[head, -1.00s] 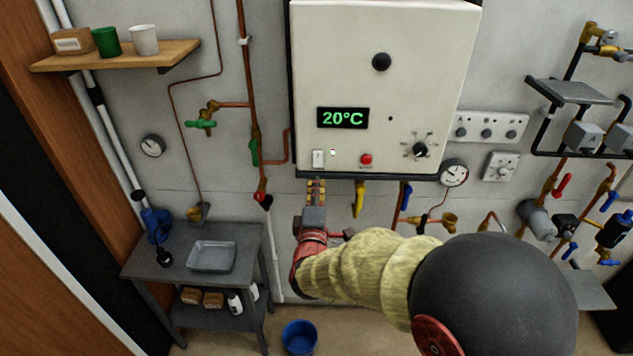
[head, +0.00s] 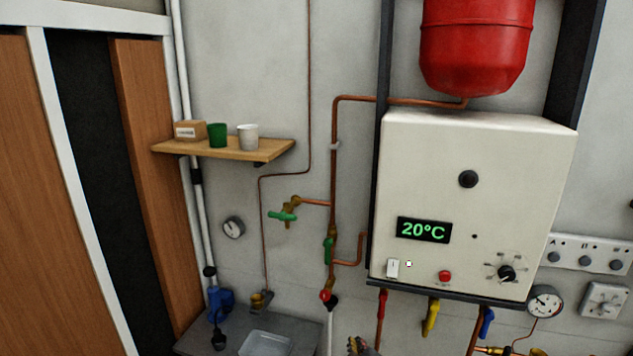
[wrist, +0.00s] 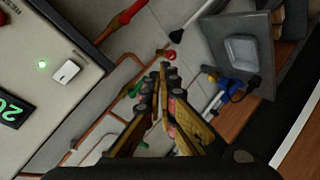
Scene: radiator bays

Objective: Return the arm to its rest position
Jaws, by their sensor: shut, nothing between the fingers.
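My gripper shows large in the wrist view (wrist: 166,95), its two brass-coloured fingers with dark pads brought together and nothing between them. In the head view only the tip of my gripper (head: 360,346) shows at the bottom edge, below the boiler's lower left corner; the rest of my arm is out of that view. The white boiler (head: 470,190) reads 20°C on its display (head: 424,230). It also shows at the left of the wrist view (wrist: 45,60), apart from the fingers, with a green light beside its white switch (wrist: 65,73).
A red tank (head: 475,45) hangs above the boiler. Copper pipes (head: 333,180) with valves run on the wall left of it. A wooden shelf (head: 225,150) holds a box and two cups. A grey bench (head: 200,342) with a tray (head: 266,344) stands low at the left.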

